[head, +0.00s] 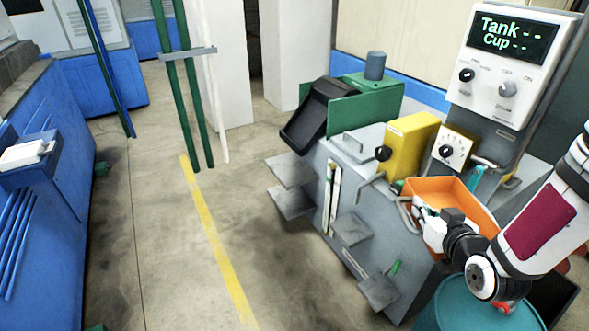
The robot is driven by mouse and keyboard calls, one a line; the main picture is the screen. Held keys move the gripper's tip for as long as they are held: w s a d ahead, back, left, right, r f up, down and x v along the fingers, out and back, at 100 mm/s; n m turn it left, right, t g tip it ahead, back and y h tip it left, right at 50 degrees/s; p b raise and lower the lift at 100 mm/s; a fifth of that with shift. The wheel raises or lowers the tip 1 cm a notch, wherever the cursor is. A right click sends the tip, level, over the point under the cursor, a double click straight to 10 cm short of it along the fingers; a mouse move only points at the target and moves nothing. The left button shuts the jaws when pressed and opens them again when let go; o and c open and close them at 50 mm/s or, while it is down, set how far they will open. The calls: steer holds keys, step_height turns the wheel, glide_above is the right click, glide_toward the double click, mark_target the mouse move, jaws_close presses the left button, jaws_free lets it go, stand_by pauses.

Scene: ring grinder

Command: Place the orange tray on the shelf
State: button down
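The orange tray (437,186) is an open box at the right, by the top front of the grey machine (333,228). A grey bar handle (406,214) shows at its near left side. My gripper (428,222) is at the tray's near side, and its pale fingers overlap the tray's edge and handle. Whether the fingers are closed on it is too small to tell. My wrist hides part of the tray and whatever is under it. Several small grey plates stick out of the machine's side, including a lower one (379,292). I cannot tell which is the shelf.
A yellow box (406,140) with a black knob and a white dial panel (454,146) stand behind the tray. A control screen (511,45) rises above. A teal drum (450,308) is below my arm. The floor left of the machine is clear.

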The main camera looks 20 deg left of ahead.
steer(key=s+a+f+n+g+y, duration=0.3)
steer(key=s+a+f, duration=0.4)
steer(key=a+f, duration=0.3)
steer(key=shift+s+a+f+n+g+y, duration=0.25)
steer(key=shift+a+n+g+y, duration=0.15)
steer(key=shift+a+n+y, duration=0.45)
steer(key=shift+d, duration=0.15)
